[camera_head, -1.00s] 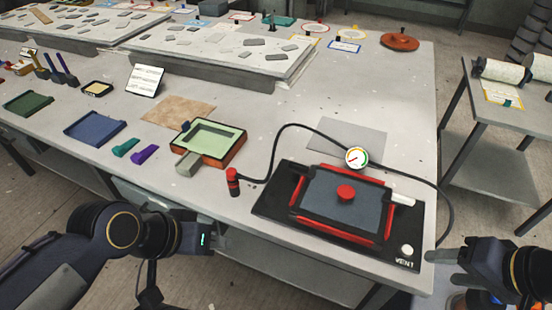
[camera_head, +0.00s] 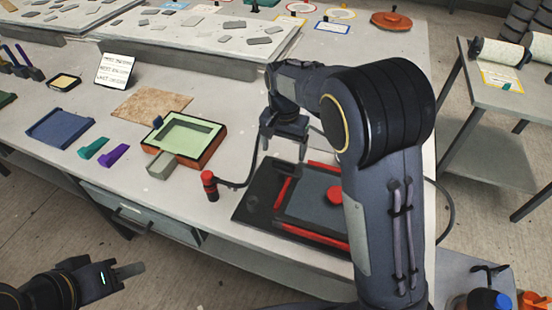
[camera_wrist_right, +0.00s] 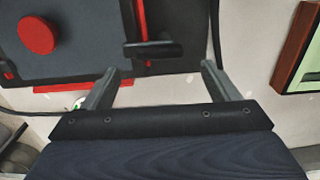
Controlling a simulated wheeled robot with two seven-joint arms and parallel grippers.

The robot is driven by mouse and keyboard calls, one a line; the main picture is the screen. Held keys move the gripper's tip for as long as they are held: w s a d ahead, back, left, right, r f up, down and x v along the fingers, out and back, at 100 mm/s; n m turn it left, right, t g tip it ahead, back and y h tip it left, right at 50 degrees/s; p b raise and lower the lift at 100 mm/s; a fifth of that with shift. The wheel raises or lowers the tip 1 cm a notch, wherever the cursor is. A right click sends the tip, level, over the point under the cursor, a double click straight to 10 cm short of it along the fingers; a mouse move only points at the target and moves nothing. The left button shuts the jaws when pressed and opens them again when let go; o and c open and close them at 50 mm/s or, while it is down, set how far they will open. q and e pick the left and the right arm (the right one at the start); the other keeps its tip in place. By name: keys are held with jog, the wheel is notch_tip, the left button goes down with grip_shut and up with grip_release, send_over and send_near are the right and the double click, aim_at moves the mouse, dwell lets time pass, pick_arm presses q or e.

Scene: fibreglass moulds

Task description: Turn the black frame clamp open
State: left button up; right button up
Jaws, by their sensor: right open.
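The black frame clamp (camera_wrist_right: 152,48) shows in the right wrist view as a dark bar at the edge of the black frame. The black frame (camera_head: 262,190) has red strips and a grey panel (camera_head: 310,203) with a red knob (camera_head: 335,195).
A red-capped fitting (camera_head: 209,185) with a black hose stands left of the frame. An orange box with a green inside (camera_head: 185,138) lies further left. A blue tray (camera_head: 60,128) and small purple and teal pieces lie beyond it. My right arm covers the frame's right side.

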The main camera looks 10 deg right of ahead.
aim_at(283, 164)
jog(key=shift+f, duration=2.8)
jog(key=c, duration=1)
